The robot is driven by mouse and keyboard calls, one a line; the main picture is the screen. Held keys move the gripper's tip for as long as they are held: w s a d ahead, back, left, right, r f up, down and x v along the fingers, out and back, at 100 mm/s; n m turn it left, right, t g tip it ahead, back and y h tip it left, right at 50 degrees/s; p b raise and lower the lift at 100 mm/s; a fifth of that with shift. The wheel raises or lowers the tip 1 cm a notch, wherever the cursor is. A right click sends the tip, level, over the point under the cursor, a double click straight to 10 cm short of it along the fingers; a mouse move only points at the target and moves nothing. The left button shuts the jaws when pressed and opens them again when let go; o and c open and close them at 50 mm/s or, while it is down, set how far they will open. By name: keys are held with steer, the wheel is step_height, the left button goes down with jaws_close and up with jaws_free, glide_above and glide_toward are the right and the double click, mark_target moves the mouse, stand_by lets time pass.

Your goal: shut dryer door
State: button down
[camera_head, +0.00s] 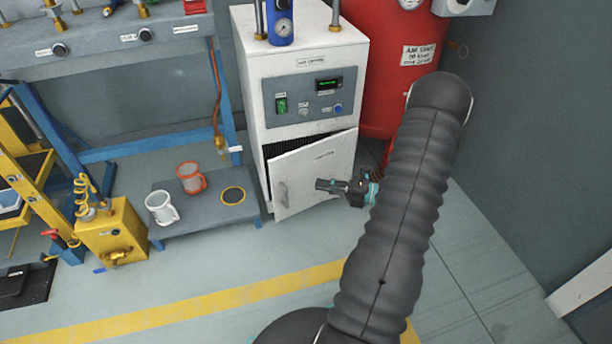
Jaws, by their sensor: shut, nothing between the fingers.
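The air dryer (301,62) is a white cabinet at the top middle of the head view. Its white lower door (318,172) stands ajar, with a dark gap and grille showing along its top and left side. The door's handle (283,193) is near its left edge. My gripper (322,185) is shut and empty, in front of the door's lower middle part and to the right of the handle. I cannot tell whether the fingertips touch the door. My arm hides the area to the right of the dryer.
A yellow box (112,233) stands further left. A red tank (392,60) is behind right. The floor in front is clear.

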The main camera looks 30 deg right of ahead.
mark_target(273, 169)
steer(key=shift+w+d+b+x, duration=0.2)
steer(key=shift+w+d+x, duration=0.15)
steer(key=shift+x, duration=1.7)
steer(key=shift+w+d+b+x, duration=0.25)
steer(key=shift+w+d+x, duration=0.1)
steer(key=shift+x, duration=1.65)
steer(key=shift+w+d+b+x, duration=0.25)
steer(key=shift+d+x, duration=0.1)
steer(key=shift+x, duration=1.7)
